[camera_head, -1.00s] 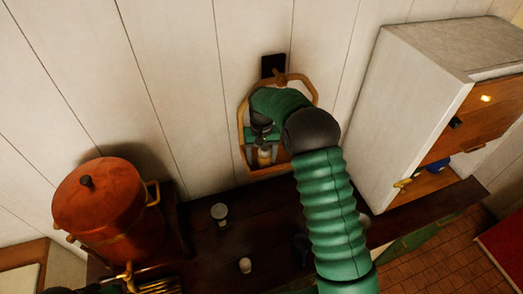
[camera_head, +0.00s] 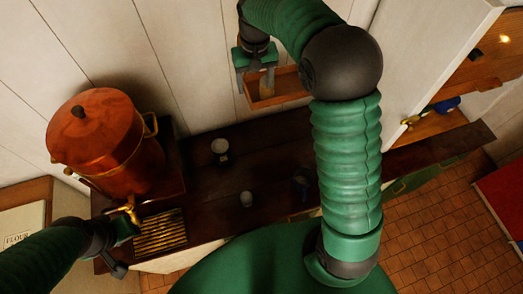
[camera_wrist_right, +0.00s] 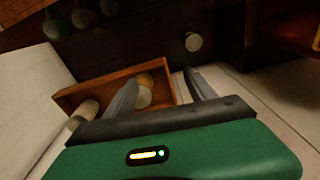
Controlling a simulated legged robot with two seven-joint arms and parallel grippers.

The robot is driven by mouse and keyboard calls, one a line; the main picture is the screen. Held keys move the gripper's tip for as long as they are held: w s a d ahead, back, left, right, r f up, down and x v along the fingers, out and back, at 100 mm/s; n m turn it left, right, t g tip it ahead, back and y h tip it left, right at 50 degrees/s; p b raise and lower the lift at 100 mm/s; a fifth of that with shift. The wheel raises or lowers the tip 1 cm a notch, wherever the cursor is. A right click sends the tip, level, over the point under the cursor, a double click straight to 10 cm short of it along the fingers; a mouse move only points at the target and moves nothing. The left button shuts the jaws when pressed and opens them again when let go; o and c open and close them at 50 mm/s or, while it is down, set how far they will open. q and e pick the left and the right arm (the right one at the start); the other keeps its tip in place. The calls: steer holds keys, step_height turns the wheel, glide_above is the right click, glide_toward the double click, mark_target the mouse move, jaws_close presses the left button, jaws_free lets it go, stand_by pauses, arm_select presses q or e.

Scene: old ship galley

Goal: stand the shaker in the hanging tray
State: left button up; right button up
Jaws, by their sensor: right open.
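The hanging tray (camera_head: 290,90) is a small wooden tray by the plank wall, its upper part hidden by my right arm. My right gripper (camera_head: 256,80) is over it, open and pointing down. In the right wrist view the tray (camera_wrist_right: 82,96) lies below the fingers (camera_wrist_right: 163,84). A tan-topped round item, seemingly the shaker (camera_wrist_right: 146,92), stands in the tray between the fingers, apart from the right one; contact with the left one cannot be told. A second pale cylinder (camera_wrist_right: 87,110) is at the tray's left end. My left gripper (camera_head: 118,262) is low left, its jaws unclear.
A copper urn (camera_head: 108,150) with a brass tap (camera_head: 130,211) stands left on the dark counter (camera_head: 270,150). A white-topped item (camera_head: 220,148), a small pale cup (camera_head: 246,199) and a dark mug (camera_head: 302,181) stand on it. A white cabinet (camera_head: 425,65) is at right.

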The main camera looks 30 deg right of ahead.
steer(key=s+a+f+n+t, duration=0.1)
steer(key=s+a+f, duration=0.3)
steer(key=s, duration=0.5)
steer(key=s+a+f+n, duration=0.2)
steer(key=s+a+f, duration=0.2)
steer(key=s, duration=0.6)
steer(key=shift+a+f+t, duration=0.25)
steer(key=shift+a+t, duration=0.15)
steer(key=shift+a, duration=0.35)
